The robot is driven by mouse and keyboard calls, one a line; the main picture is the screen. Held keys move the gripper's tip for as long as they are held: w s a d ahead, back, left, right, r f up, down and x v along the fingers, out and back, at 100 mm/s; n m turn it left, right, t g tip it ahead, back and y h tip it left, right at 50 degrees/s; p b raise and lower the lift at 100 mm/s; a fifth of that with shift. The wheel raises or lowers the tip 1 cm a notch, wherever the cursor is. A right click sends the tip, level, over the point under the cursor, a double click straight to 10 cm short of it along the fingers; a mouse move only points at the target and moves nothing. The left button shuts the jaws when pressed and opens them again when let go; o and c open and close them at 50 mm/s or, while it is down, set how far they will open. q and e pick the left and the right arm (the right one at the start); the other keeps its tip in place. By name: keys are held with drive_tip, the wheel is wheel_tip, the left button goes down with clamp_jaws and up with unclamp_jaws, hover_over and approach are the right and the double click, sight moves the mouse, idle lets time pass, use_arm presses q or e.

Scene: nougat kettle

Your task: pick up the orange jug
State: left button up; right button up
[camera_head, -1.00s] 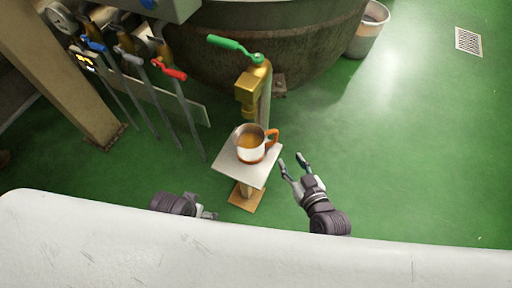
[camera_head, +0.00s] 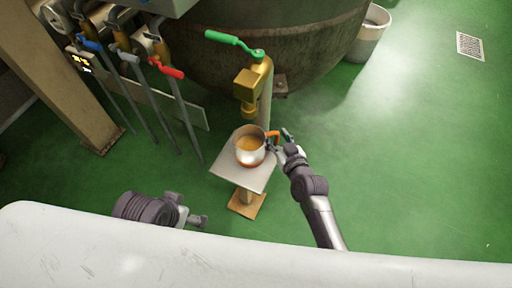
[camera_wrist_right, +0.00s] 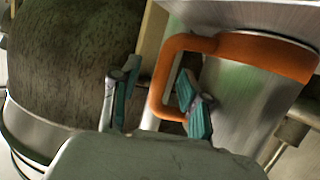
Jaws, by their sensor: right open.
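The jug (camera_head: 249,150) is pale metal with an orange handle, an orange band at its base and amber-brown contents. It stands upright on a small square stand (camera_head: 228,170) under a brass tap. My right gripper (camera_head: 279,141) is open at the handle, on the jug's right side. In the right wrist view the orange handle (camera_wrist_right: 163,77) has its upright bar between the two fingers; one finger overlaps the handle's opening. Whether they touch it is unclear. My left gripper (camera_head: 197,219) is low left, apart from the jug; its fingers are too unclear to read.
The brass tap (camera_head: 252,85) with a green lever stands just behind the jug. A large dark kettle (camera_head: 310,50) is behind it. Pipes with blue and red levers are at left. A white bucket (camera_head: 369,38) stands at the back right. Green floor at right is clear.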

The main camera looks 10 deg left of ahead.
drive_tip(key=shift+w+a, duration=0.1)
drive_tip(key=shift+w, duration=0.15)
clamp_jaws()
drive_tip(key=shift+r, duration=0.1)
idle(0.3)
